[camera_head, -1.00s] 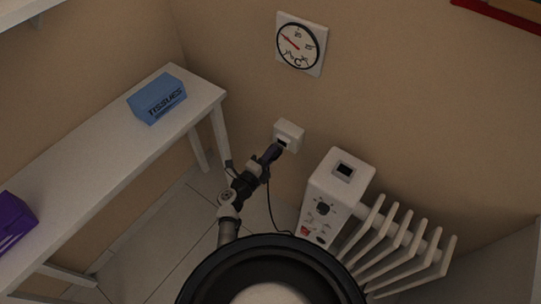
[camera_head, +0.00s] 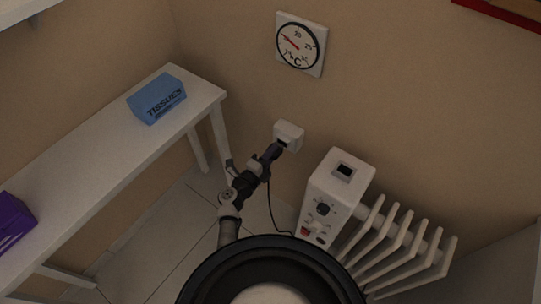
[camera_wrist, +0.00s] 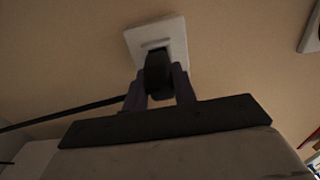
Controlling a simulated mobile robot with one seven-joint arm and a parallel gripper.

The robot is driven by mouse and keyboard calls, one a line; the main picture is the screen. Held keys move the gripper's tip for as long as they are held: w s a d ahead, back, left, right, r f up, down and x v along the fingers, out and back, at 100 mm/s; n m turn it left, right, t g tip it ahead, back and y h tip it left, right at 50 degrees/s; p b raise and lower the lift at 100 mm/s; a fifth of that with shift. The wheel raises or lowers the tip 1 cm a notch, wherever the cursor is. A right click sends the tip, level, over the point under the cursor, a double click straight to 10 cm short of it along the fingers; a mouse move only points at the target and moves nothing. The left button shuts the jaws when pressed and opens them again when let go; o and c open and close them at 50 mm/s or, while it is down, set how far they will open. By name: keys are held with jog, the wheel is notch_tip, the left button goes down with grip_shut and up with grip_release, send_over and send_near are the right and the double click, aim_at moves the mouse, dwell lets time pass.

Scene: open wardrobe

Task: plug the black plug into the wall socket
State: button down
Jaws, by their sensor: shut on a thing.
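The white wall socket (camera_head: 289,134) is on the beige wall, left of the heater. In the wrist view the socket (camera_wrist: 172,32) is straight ahead of my gripper. My gripper (camera_head: 272,152) reaches up to the socket from the lower left. In the wrist view the two fingers of my gripper (camera_wrist: 160,85) are shut on the black plug (camera_wrist: 158,74). The plug is right at the lower part of the socket face and overlaps it in the picture. I cannot tell whether its pins are inside. A black cord (camera_head: 270,212) hangs down and runs to the heater.
A white heater (camera_head: 340,178) with several fins stands right of the socket. A white table (camera_head: 110,150) with a blue tissue box (camera_head: 157,98) and a purple box (camera_head: 14,222) is at left. A round thermometer (camera_head: 301,44) hangs on the wall above the socket.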

jog(key=shift+b+x, duration=0.3)
jog(key=shift+x, duration=0.8)
jog(key=c, duration=1.1)
grip_release()
jog(key=shift+o, duration=0.2)
jog(key=shift+s, duration=0.15)
